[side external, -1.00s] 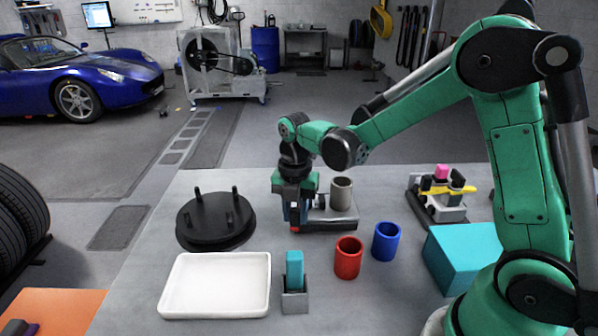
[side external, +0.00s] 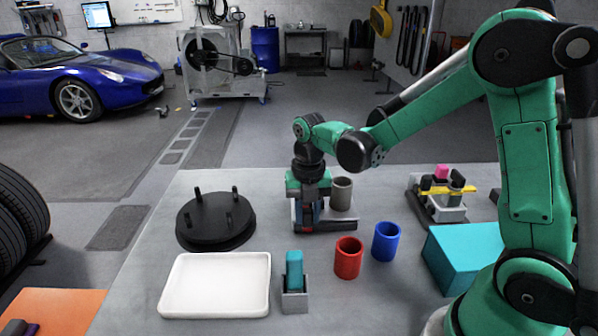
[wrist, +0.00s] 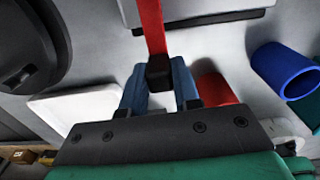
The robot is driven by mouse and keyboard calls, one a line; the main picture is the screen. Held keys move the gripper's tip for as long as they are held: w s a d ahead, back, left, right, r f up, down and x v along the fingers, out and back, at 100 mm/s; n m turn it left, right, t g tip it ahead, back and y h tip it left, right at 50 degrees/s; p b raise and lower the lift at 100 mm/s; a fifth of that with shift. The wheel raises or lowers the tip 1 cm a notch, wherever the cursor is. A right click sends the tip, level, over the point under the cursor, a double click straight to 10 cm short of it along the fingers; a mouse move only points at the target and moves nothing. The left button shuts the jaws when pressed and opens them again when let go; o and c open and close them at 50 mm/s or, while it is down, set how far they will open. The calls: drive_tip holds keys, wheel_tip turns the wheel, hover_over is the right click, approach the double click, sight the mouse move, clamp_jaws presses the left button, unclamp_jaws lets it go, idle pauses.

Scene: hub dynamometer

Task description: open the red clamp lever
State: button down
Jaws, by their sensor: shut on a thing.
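The red clamp lever (wrist: 151,28) comes down from the top of the wrist view and ends in a black tip (wrist: 159,72). My gripper (wrist: 159,80) has its two blue fingers on either side of this tip and is shut on it. In the side view my gripper (side external: 308,218) points down at the left part of the grey clamp fixture (side external: 340,226), in front of and beside the grey cylinder (side external: 341,194). There my gripper hides most of the lever. The fixture's grey edge (wrist: 200,8) shows at the top of the wrist view.
A black disc with upright pegs (side external: 215,222) stands left of the fixture. A white tray (side external: 215,285), a teal block in a grey holder (side external: 295,300), a red cup (side external: 348,258) and a blue cup (side external: 386,241) stand nearer. A teal box (side external: 462,256) lies right.

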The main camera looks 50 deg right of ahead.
drive_tip(key=c, duration=0.6)
unclamp_jaws()
drive_tip(key=shift+c, duration=0.2)
drive_tip(key=shift+r, duration=2.8)
drive_tip(key=m, duration=0.1)
drive_tip(key=s+r+m, duration=0.1)
drive_tip(key=shift+a+m+t, duration=0.25)
drive_tip(key=shift+m+t, duration=0.15)
drive_tip(key=s+a+r+m+t, duration=0.1)
drive_tip(key=s+m+t, duration=0.1)
drive_tip(key=m, duration=1)
drive_tip(key=s+a+r+m+t, duration=0.1)
drive_tip(key=s+a+m+t, duration=0.1)
drive_tip(key=m, duration=1)
drive_tip(key=shift+s+a+t, duration=0.15)
drive_tip(key=shift+s+t, duration=0.65)
drive_tip(key=shift+t, duration=0.4)
